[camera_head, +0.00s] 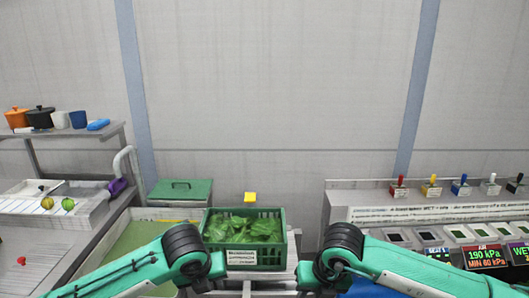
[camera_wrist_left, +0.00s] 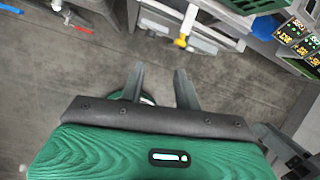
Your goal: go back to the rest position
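In the head view my two green-and-black arms come in from the lower left and lower right, with their dark joints on either side of the crate. No gripper fingers can be made out there. In the left wrist view my left gripper (camera_wrist_left: 158,78) has its two grey fingers apart, with nothing between them, over a grey floor.
A green crate of leafy greens (camera_head: 244,248) stands between my arms. A green-lidded box (camera_head: 180,190) is behind it. A shelf with pots (camera_head: 40,118) is at the left. A control panel (camera_head: 430,215) with coloured switches and displays is at the right.

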